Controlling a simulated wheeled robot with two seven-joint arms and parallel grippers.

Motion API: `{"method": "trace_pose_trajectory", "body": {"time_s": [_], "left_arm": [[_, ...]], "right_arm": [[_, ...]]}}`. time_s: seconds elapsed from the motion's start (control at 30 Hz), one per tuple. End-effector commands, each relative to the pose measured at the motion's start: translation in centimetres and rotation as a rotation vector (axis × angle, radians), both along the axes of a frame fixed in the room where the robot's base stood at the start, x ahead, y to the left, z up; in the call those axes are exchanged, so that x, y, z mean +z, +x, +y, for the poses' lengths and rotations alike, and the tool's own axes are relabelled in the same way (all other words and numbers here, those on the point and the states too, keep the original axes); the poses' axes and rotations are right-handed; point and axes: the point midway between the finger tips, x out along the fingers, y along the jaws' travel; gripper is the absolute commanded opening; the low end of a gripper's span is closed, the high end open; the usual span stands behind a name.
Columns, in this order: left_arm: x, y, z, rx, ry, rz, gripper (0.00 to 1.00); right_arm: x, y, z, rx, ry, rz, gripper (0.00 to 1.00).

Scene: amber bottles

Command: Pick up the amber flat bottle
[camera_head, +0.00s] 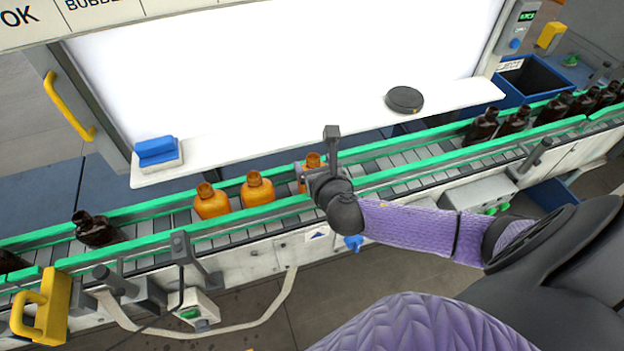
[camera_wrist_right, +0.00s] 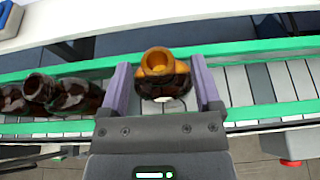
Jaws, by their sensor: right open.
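An amber bottle (camera_head: 313,160) stands on the conveyor, partly hidden behind my right gripper (camera_head: 310,174) in the head view. In the right wrist view the bottle (camera_wrist_right: 165,78) is between the two fingers of the right gripper (camera_wrist_right: 160,66). The fingers are open, with a visible gap on its right side; I cannot tell whether the left finger touches it. Two more amber bottles, one (camera_head: 257,189) nearer and one (camera_head: 211,201) farther, stand to its left on the belt. I cannot tell from their shapes which is flat. My left gripper is not in view.
Green rails (camera_head: 400,177) run along the conveyor. Several dark bottles (camera_head: 482,126) stand on the belt to the right, and another dark bottle (camera_head: 95,229) is at the left. A white shelf (camera_head: 290,133) behind the belt holds a blue block (camera_head: 156,150) and a black disc (camera_head: 404,99).

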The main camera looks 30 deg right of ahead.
Motion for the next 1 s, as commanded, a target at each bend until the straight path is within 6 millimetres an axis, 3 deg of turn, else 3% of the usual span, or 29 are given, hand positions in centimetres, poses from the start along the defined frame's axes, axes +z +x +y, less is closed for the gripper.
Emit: {"method": "trace_pose_trajectory", "body": {"time_s": [0.1,0.3,0.37,0.7,1.0], "left_arm": [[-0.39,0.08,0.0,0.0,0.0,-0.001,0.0],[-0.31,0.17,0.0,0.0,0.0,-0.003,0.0],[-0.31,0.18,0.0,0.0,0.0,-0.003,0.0],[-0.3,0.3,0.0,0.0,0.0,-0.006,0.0],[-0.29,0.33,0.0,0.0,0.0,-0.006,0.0]], "right_arm": [[-0.6,1.23,-0.28,0.0,0.002,-0.001,0.81],[-0.57,1.31,-0.29,0.001,0.002,0.002,0.81],[-0.56,1.31,-0.29,0.001,0.002,0.002,0.71],[-0.58,1.28,-0.29,0.001,0.002,0.002,0.0],[-0.57,1.27,-0.29,0.001,0.002,0.002,0.0]]}}
